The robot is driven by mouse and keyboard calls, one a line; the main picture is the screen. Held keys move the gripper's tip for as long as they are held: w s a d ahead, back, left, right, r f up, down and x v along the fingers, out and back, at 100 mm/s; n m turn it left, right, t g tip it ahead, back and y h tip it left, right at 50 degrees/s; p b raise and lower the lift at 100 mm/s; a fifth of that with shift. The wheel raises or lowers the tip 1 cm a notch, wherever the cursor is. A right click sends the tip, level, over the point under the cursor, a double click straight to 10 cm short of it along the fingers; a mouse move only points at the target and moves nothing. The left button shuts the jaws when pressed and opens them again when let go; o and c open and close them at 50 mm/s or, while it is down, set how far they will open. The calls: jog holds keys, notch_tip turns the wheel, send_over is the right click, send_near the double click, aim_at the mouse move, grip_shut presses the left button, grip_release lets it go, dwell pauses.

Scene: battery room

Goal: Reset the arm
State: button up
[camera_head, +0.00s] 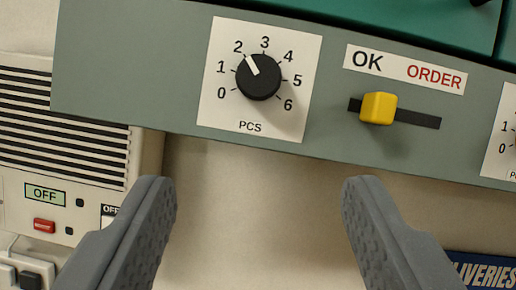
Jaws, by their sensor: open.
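My gripper (258,188) shows at the bottom of the view, its two grey fingers wide apart with nothing between them. The fingertips are below the lower edge of a grey panel (175,75), with the pale wall behind. The rest of my arm is out of view.
The panel carries a black PCS knob (259,77) pointing near 2 and a yellow slider (378,108) at the left, OK end of its slot. A vented unit (60,125) with an OFF display and red switch (44,225) is at left.

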jog(key=w+a+r+m+g+h+b, duration=0.3)
jog(key=a+r+h+b, duration=0.3)
jog(key=r, duration=0.6)
jog(key=s+a+r+g+y+b, duration=0.3)
jog(key=s+a, duration=0.9)
jog(key=a, duration=0.3)
jog(key=shift+s+r+g+y, duration=0.2)
jog(key=shift+s+g+y, duration=0.1)
jog(key=shift+g, duration=0.1)
